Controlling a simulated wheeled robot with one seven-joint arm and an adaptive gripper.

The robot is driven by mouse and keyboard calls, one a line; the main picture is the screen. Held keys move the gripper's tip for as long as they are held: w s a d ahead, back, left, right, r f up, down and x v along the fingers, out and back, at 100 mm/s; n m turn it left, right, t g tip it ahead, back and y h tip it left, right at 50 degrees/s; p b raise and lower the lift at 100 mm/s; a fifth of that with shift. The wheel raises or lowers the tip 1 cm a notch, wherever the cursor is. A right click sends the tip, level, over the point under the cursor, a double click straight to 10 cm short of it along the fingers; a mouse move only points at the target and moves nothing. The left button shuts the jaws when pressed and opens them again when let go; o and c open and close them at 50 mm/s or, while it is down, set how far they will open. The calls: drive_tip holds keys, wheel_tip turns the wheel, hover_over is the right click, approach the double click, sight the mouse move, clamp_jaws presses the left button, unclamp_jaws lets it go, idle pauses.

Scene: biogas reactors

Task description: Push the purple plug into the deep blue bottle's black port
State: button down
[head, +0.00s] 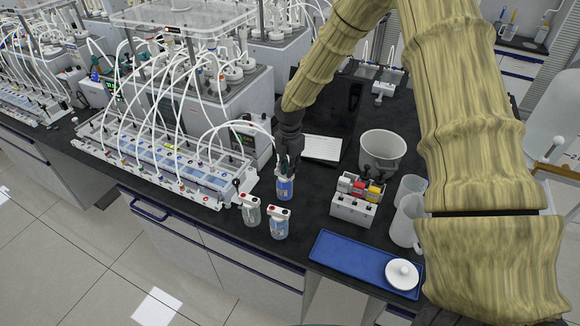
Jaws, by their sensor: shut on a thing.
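My gripper (285,166) points down right above the deep blue bottle (285,188), which stands upright on the dark bench. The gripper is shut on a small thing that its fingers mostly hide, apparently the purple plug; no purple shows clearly. A thin white tube arcs from the left to the gripper. The fingers cover the bottle's top, so its black port is hidden. I cannot tell whether the plug touches the port or is in it.
Two capped bottles (251,209) (278,222) stand in front, near the bench edge. A grey holder with coloured blocks (353,208), a white tub (383,150) and a blue tray (335,257) are to the right. A tubed reactor rack (205,190) stands left.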

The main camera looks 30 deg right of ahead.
drive_tip(key=shift+f, duration=0.1)
idle(0.3)
drive_tip(key=c, duration=1.4)
unclamp_jaws()
drive_tip(key=shift+c, duration=0.2)
wheel_tip(320, 180, up, 12)
drive_tip(key=shift+d, duration=0.15)
